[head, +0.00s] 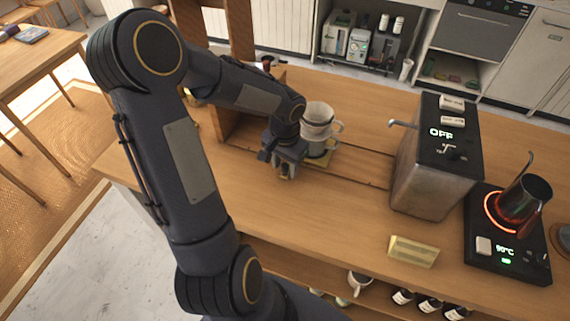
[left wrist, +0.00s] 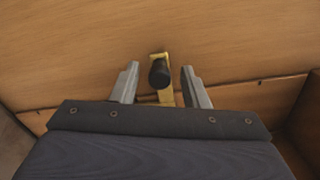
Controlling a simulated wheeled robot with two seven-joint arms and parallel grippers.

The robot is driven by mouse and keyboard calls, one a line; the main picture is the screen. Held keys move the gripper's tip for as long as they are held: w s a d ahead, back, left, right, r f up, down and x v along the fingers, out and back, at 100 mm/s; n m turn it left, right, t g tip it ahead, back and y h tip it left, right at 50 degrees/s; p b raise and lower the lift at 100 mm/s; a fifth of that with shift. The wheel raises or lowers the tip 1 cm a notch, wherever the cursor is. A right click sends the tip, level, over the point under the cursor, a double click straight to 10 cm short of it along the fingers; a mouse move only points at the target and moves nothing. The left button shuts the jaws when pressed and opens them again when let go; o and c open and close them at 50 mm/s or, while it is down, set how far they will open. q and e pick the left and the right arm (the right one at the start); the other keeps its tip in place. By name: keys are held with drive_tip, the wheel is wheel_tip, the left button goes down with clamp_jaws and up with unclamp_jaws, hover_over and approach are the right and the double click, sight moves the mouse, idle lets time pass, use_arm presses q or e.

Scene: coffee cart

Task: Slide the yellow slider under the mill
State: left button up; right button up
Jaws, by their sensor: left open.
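The yellow slider (head: 322,158) lies on the cart top under a stacked white cup and dripper (head: 317,122). In the left wrist view, its yellow strip (left wrist: 165,96) carries a black knob (left wrist: 159,73). My left gripper (head: 286,174) is at the slider's near-left end. Its fingers (left wrist: 160,69) are open, one on each side of the knob, with visible gaps. A grey box with a dark top reading OFF (head: 436,160) and a side spout stands to the right; I take it for the mill, but cannot be sure. My right gripper is not in view.
Thin grooves (head: 372,184) run along the cart top from the slider toward the grey box. A black hot plate (head: 508,256) with a metal pot (head: 524,200) glows at right. A yellowish block (head: 413,251) lies near the front edge. Wooden panels stand behind my left arm.

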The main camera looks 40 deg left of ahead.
use_arm(q)
drive_tip(key=shift+f, duration=0.2)
clamp_jaws()
idle(0.3)
